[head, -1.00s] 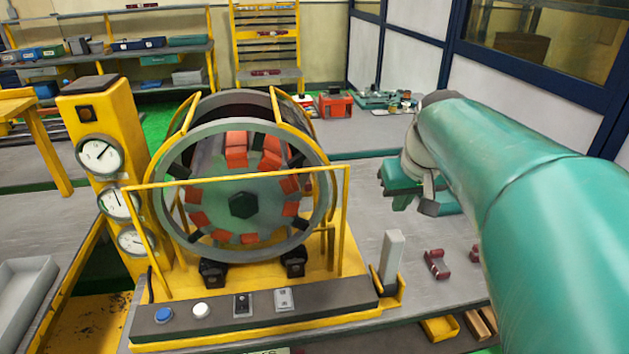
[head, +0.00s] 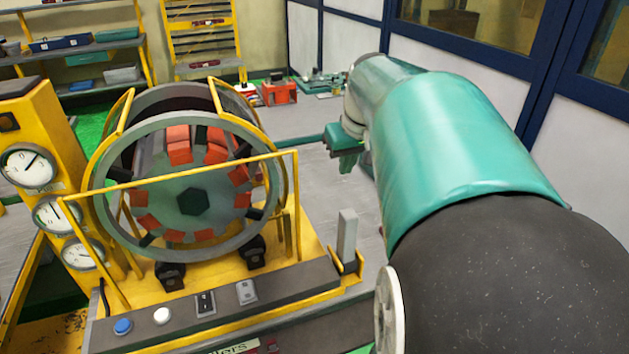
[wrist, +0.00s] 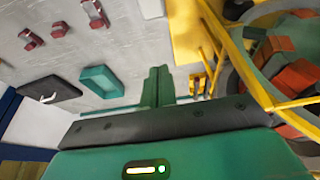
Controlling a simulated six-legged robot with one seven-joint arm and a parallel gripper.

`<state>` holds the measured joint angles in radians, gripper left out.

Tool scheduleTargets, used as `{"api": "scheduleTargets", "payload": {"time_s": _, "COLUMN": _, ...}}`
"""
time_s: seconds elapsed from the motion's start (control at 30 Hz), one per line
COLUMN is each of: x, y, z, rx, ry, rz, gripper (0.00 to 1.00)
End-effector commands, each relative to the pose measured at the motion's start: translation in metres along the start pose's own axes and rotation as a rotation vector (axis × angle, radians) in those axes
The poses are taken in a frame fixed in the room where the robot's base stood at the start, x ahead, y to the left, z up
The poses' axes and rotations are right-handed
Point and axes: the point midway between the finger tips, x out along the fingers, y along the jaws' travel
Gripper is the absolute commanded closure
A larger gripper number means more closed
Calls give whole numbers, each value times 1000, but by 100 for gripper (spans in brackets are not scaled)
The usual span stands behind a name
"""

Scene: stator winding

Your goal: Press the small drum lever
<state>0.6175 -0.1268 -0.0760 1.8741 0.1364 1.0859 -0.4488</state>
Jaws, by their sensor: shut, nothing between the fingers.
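A grey upright lever-like block (head: 347,235) stands in a yellow bracket at the right end of the control panel, beside the drum; I take it for the small drum lever. In the wrist view a pale block (wrist: 152,8) at the top edge looks like the same part. The drum (head: 190,175) is a large grey ring with red and dark blocks inside, on a yellow stand. My gripper (head: 345,150) is above and behind the lever in the head view, apart from it. In the wrist view its green fingers (wrist: 158,85) are together and empty.
The dark panel (head: 215,310) carries a blue button (head: 123,326), a white button (head: 162,316) and two switches. A yellow guard rail (head: 180,175) crosses the drum's front. The wrist view shows a green tray (wrist: 100,85), a dark box (wrist: 48,93) and red parts (wrist: 95,12) on grey surface.

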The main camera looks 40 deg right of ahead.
Motion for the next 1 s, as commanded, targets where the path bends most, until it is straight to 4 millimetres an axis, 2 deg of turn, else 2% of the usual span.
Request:
{"api": "scheduleTargets", "payload": {"time_s": 0.17, "x": 18, "y": -2, "z": 0, "rx": -1, "ry": -3, "rz": -2, "gripper": 100}}
{"api": "scheduleTargets", "payload": {"time_s": 0.63, "x": 101, "y": -4, "z": -1, "rx": -4, "ry": -5, "rz": -3, "gripper": 100}}
{"api": "scheduleTargets", "payload": {"time_s": 0.8, "x": 92, "y": -4, "z": 20, "rx": -3, "ry": 1, "rz": -1, "gripper": 100}}
{"api": "scheduleTargets", "payload": {"time_s": 1.0, "x": 87, "y": -4, "z": 34, "rx": -3, "ry": 0, "rz": -2, "gripper": 100}}
